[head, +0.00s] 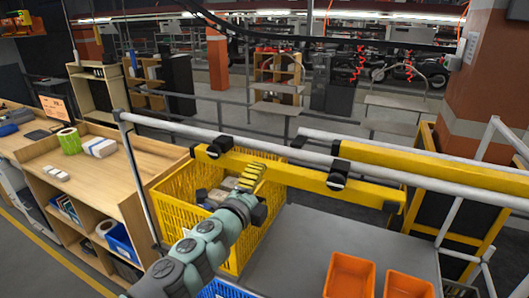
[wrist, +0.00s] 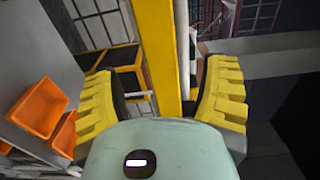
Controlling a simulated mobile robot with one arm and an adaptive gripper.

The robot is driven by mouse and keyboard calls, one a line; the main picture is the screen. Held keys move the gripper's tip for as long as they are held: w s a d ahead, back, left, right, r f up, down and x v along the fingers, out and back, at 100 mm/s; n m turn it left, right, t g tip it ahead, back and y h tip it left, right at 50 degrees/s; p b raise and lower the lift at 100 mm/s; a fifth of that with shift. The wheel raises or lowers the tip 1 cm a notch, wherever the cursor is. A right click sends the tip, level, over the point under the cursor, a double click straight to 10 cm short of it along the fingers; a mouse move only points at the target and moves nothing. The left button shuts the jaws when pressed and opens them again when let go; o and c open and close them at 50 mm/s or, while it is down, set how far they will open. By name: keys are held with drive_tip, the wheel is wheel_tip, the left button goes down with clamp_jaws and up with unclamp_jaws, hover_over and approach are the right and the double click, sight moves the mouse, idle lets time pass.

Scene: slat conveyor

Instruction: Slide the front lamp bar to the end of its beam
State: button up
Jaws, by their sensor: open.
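The front lamp bar (head: 290,176) is a long yellow bar hung by black clamps below a grey pipe beam (head: 265,150) in the head view. A black end piece shows at its right end. My gripper (head: 253,180) is at the left half of this bar, just below it, with yellow ribbed fingers. In the wrist view my gripper (wrist: 160,92) is open, and the yellow bar (wrist: 157,55) runs between the two fingers, with a gap on each side. I cannot tell how deep it sits between them. A pale pipe (wrist: 182,45) runs beside the bar.
A second yellow bar (head: 430,170) hangs farther right. A yellow crate (head: 180,205) with items stands below my gripper. Orange bins (head: 350,275) sit on a grey table (head: 300,235). A wooden shelf unit (head: 85,165) stands at left. An upright post (head: 140,185) holds the beam's left end.

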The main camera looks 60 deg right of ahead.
drive_tip(key=shift+s+a, duration=0.1)
drive_tip(key=shift+a, duration=1.55)
